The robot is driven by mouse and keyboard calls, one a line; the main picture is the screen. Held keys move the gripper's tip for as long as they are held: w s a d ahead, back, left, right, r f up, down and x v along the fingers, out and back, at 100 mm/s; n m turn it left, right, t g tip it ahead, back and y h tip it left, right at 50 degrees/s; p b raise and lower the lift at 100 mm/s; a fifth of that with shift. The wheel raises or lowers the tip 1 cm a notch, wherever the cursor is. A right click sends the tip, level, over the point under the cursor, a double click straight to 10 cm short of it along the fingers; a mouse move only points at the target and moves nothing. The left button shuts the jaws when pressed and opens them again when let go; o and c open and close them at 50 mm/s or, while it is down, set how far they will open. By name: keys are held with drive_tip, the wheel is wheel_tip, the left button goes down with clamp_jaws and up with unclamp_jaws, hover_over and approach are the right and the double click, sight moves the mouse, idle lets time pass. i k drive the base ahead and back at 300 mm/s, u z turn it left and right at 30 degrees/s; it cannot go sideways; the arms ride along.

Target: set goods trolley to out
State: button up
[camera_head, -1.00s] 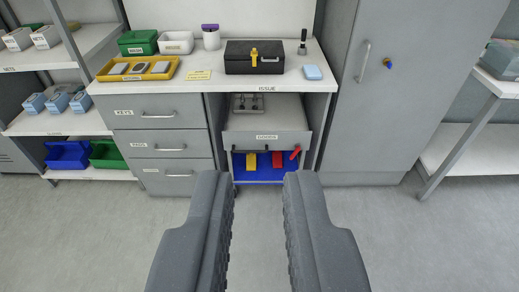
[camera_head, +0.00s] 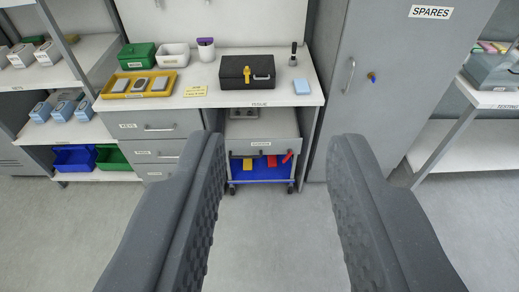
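The goods trolley (camera_head: 263,148) is a grey unit on castors, standing in the bay under the counter labelled ISSUE. Its front panel carries a small label and dark handle ends. Its blue lower shelf (camera_head: 264,180) holds a yellow item (camera_head: 248,163) and red items (camera_head: 272,161). A small grey object (camera_head: 242,113) is on its upper surface, partly hidden under the counter. My gripper (camera_head: 274,140) is open and empty. Its fingers are spread to either side of the trolley in the picture, apart from it and nearer the camera.
Grey drawers (camera_head: 160,125) stand left of the trolley and a tall cabinet (camera_head: 350,100) labelled SPARES to its right. The counter (camera_head: 210,92) bears a black case (camera_head: 247,71), a yellow tray (camera_head: 140,83) and small boxes. Open floor (camera_head: 275,235) lies in front.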

sight(276, 131)
drive_tip(key=z, duration=0.6)
drive_tip(key=i, duration=1.45)
drive_tip(key=u, duration=0.3)
